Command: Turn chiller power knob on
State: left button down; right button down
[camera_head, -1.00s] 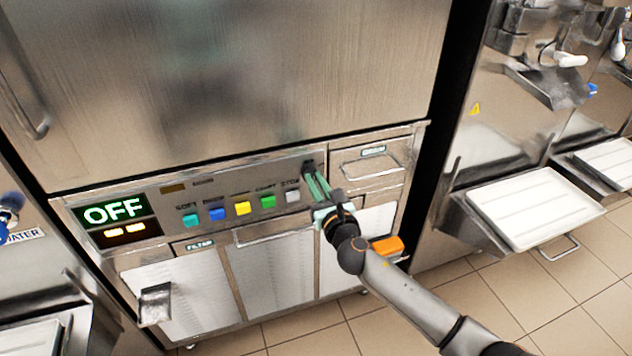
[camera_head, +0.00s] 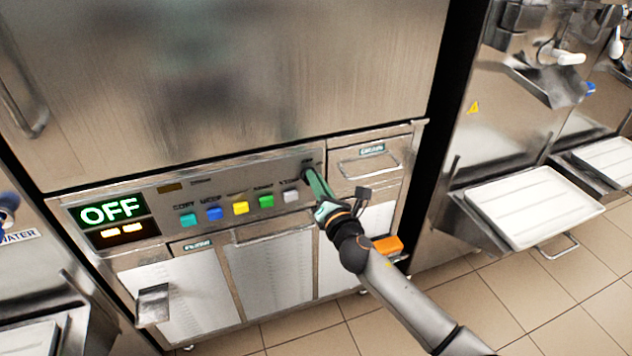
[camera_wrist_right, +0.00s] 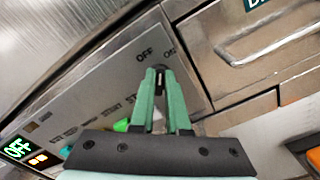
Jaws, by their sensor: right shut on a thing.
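The chiller's control panel (camera_head: 167,205) runs across its lower front, with a display (camera_head: 112,212) that reads OFF. The power knob (camera_wrist_right: 161,73) is dark and small at the panel's right end, with OFF and On lettering above it in the wrist view. My right gripper (camera_head: 309,176) has green fingers that reach the knob; they also show in the right wrist view (camera_wrist_right: 160,80). The fingers are shut on the knob and hide most of it. In the wrist view the gripper appears turned relative to the panel. My left gripper is not in view.
Several coloured buttons (camera_head: 240,208) line the panel left of the knob. A drawer with a handle (camera_head: 370,166) is just right of it. An orange block (camera_head: 388,245) is below. White trays (camera_head: 530,205) stand at the right.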

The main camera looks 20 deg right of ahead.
jog(key=m, duration=0.7)
jog(key=f+m, duration=0.1)
jog(key=m, duration=0.2)
jog(key=shift+d+b, duration=0.2)
jog(key=shift+b, duration=0.1)
jog(key=shift+m, duration=0.4)
jog(key=c, duration=0.9)
grip_release()
jog(key=shift+s, duration=0.1)
jog(key=s+p, duration=0.1)
jog(key=s, duration=1.1)
jog(key=shift+s+d, duration=0.15)
jog(key=shift+d, duration=0.1)
